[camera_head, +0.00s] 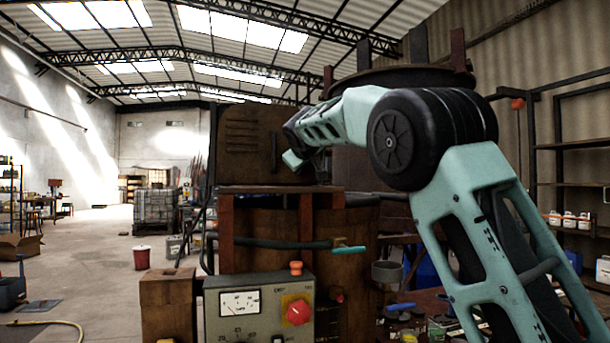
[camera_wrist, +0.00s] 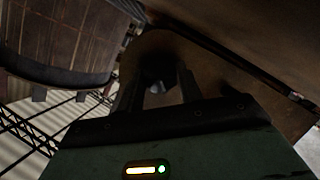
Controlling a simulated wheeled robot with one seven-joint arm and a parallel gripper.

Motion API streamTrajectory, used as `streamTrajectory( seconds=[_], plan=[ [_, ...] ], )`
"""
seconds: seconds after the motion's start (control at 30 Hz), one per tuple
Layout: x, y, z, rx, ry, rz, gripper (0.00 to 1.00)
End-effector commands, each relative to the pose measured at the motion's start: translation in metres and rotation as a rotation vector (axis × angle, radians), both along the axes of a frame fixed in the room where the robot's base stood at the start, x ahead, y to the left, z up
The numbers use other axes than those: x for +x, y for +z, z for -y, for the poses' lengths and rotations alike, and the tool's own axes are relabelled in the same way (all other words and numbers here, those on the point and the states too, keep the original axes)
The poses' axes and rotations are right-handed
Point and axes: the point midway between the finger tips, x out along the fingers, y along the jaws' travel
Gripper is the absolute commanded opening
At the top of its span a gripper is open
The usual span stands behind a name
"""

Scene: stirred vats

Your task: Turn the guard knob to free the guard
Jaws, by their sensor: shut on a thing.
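The guard (camera_head: 243,148) is a rusty brown metal panel with louvre slots, upright above the vat frame in the head view. It also shows as a brown surface in the wrist view (camera_wrist: 226,88). My gripper (camera_head: 293,159) is at the right part of this panel, partly hidden by my own wrist. In the wrist view its two fingers (camera_wrist: 160,92) are closed on a small dark thing, the guard knob (camera_wrist: 158,76), against the panel. The knob is in shadow, so its turn angle is unclear. In the head view the knob is hidden.
Below the guard is the wooden vat (camera_head: 265,235) with a hose and a teal-handled valve (camera_head: 348,250). A control box (camera_head: 258,308) with a gauge and red knob stands in front. A cluttered bench (camera_head: 445,305) is at right. The floor (camera_head: 95,270) at left is mostly clear.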

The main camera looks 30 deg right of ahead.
Motion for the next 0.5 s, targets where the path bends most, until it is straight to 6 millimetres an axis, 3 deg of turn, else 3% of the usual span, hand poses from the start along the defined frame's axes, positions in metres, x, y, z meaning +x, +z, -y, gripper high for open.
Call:
streamTrajectory(
  seconds=[0.5],
  plan=[
    [0.0007, -0.0067, -0.0026, -0.455, 0.000, -0.129, 0.13]
  ],
)
